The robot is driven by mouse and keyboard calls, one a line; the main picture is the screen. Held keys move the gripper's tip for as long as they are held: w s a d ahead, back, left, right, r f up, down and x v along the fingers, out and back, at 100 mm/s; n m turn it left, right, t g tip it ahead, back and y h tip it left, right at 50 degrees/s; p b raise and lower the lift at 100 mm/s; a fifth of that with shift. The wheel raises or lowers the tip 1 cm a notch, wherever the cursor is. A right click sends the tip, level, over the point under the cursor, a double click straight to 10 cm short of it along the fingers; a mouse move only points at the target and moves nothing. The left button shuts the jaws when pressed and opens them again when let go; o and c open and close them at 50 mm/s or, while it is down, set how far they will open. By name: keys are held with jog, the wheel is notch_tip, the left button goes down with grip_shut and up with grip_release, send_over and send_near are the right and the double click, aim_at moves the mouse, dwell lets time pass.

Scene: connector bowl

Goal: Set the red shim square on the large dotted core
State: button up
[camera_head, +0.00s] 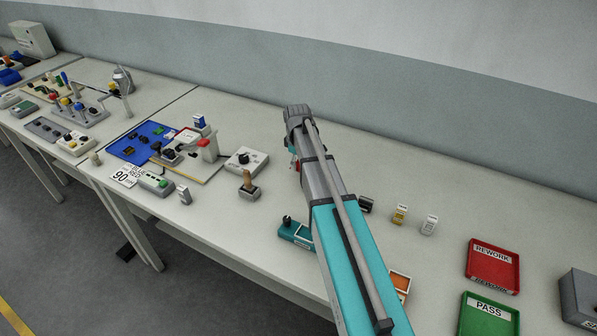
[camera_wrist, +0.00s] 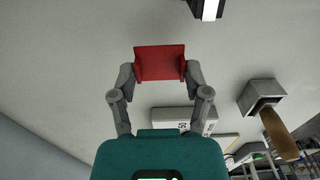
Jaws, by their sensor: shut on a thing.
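The red shim (camera_wrist: 160,63) is held between the two fingers of my gripper (camera_wrist: 160,72) in the wrist view, above the pale table. In the head view my arm hides most of the gripper; a small bit of red (camera_head: 293,149) shows at its left side. Small blocks stand on the table right of my arm: a dark one (camera_head: 366,204), a yellow and white one (camera_head: 400,214) and a white one with dark marks (camera_head: 430,225). I cannot tell which thing is the large dotted core. A black and white object (camera_wrist: 208,10) is cut off at the wrist view's top.
A brown-handled lever on a grey base (camera_head: 249,187) and a white box with a black knob (camera_head: 246,160) stand left of my arm. A red REWORK tray (camera_head: 493,279) and a green PASS tray (camera_head: 489,328) lie at right. The table behind my arm is clear.

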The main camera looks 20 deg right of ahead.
aim_at(299, 175)
jog(key=shift+w+d+f+b, duration=0.2)
jog(key=shift+d+f+b, duration=0.15)
jog(key=shift+f+b, duration=1.65)
jog(key=shift+b, duration=0.05)
jog(key=shift+f, duration=0.15)
jog(key=o, duration=0.8)
jog(key=shift+r, duration=0.25)
notch_tip(299, 175, up, 12)
jog(key=p, duration=1.2)
jog(key=shift+s, duration=0.1)
